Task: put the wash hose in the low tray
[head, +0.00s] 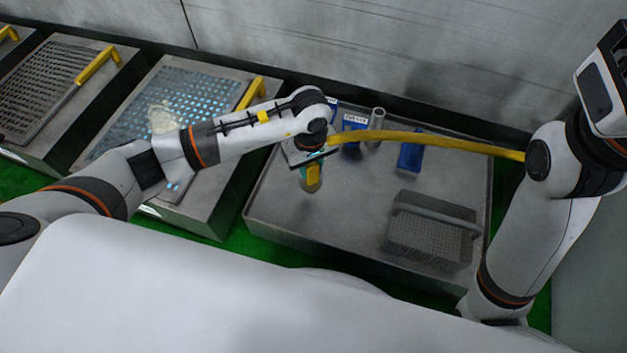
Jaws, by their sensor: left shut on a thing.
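My left gripper (312,160) points down over the left part of the low grey tray (280,222). It is shut on the yellow wash hose (430,139), whose yellow end (313,179) hangs below the fingers, above the tray. The gripper body hides the grip itself. From the gripper the hose arches right across the back of the tray and passes out of sight at my right arm. My right arm stands at the right, and its fingers do not show.
In the tray are a grey mesh basket (430,238) at front right, a blue block (411,153), a blue labelled item (353,128) and a grey cylinder (376,125). Perforated drum lids with yellow handles (98,66) stand left. A wall rises behind. The tray's middle front is bare.

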